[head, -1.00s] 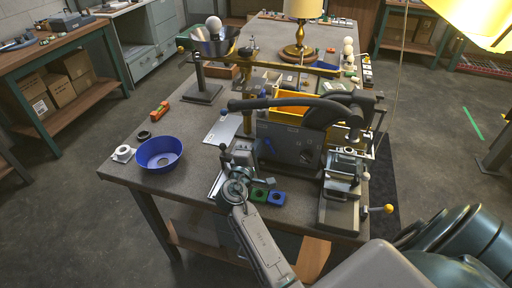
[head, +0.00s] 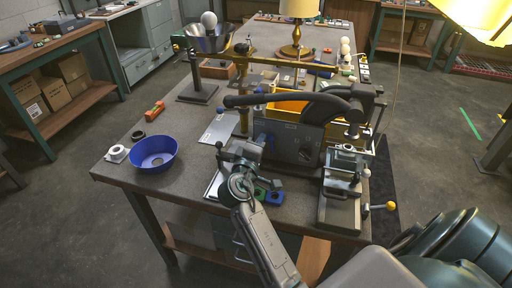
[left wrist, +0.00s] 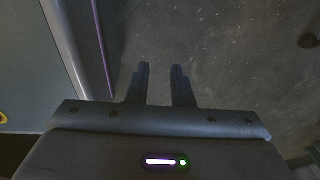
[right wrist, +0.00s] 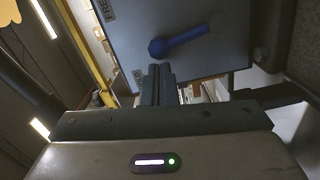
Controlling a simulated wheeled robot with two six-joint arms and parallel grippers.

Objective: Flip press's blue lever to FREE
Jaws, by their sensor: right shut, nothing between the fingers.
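The press (head: 292,145) is a grey box with a long dark handle, standing on the table. Its blue lever (head: 264,139) is on the face toward me. In the right wrist view the blue lever (right wrist: 185,38) slants down to the left to a round knob. A FREE label (right wrist: 106,10) is at upper left; a second label (right wrist: 138,77) below is partly covered. My right gripper (head: 222,148) is shut and empty left of the press; in the right wrist view its tips (right wrist: 161,68) are just below the knob. Contact is unclear. My left gripper (left wrist: 162,68) is open and empty above the floor.
A blue bowl (head: 153,163), a white ring (head: 116,154) and an orange block (head: 154,110) lie to the left on the table. Green and blue blocks (head: 274,198) sit below the press face. A vise-like fixture (head: 342,190) with a yellow knob stands to the right.

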